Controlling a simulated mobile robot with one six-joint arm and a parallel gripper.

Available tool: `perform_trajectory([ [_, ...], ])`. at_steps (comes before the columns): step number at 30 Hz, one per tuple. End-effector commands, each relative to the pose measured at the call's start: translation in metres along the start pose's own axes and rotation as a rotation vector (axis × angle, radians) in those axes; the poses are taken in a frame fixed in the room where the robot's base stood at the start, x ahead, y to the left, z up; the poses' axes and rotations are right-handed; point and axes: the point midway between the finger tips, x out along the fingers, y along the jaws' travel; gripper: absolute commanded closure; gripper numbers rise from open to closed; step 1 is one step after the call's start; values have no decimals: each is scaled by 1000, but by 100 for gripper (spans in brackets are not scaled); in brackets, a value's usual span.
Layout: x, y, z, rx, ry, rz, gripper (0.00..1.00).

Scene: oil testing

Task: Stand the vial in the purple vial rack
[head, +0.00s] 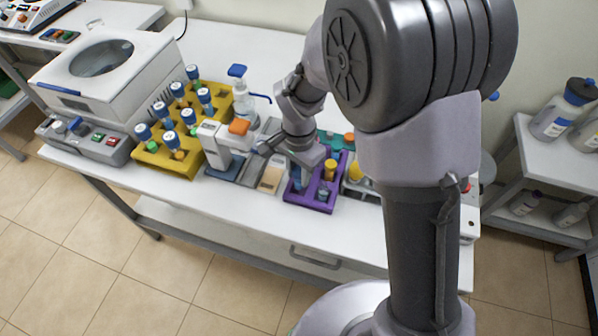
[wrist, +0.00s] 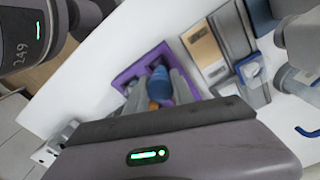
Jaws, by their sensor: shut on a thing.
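The purple vial rack (head: 318,203) stands near the front of the white bench, right of the middle. It also shows in the wrist view (wrist: 123,77), behind the fingers. My gripper (head: 300,165) is over the left part of this rack. In the wrist view my gripper (wrist: 163,92) is shut on a blue-capped vial (wrist: 160,85). The vial lies in line with the rack there. In the head view the vial is mostly hidden by my gripper, so whether its base is in a hole is unclear. A yellow-capped vial (head: 330,168) is in the rack's back right.
A yellow rack (head: 180,168) with several blue-capped vials stands to the left, beside a white machine (head: 105,70). The bench front is clear.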

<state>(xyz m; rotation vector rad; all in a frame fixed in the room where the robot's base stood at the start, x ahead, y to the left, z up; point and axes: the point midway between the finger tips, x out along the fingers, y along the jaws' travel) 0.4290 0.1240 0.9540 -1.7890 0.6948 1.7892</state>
Motion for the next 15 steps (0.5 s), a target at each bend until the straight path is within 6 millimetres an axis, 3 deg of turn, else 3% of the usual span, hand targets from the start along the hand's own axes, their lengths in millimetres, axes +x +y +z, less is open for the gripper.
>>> perform_trajectory([
  [15, 13, 0, 0, 0, 0, 0, 100],
])
